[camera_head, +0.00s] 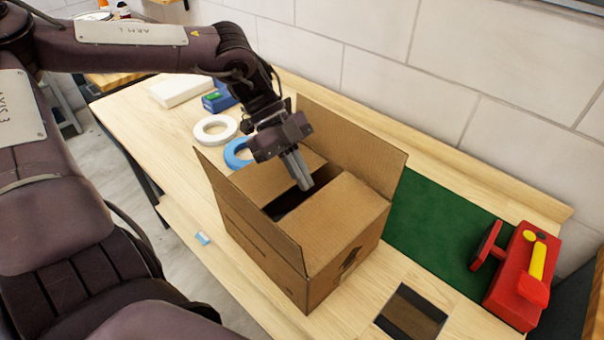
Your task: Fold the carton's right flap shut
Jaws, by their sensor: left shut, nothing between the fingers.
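The brown carton (350,258) stands on the bench. Its right flap (335,218) lies inward, about flat over the right part of the top. The left-end flap (283,172) also lies inward, partly behind my gripper. A dark gap into the carton shows between them. The near long flap (245,205) and the far long flap (352,145) stand up. My left gripper (304,185) is shut and empty, pointing down over the gap beside the right flap's inner edge. I cannot tell whether its tips touch the flap. My right gripper is not in view.
A green mat (440,228) and a red device with a yellow handle (522,280) lie to the right. A dark square (410,312) is at the front. White (215,130) and blue (236,153) rings lie behind left. A wall runs along the back.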

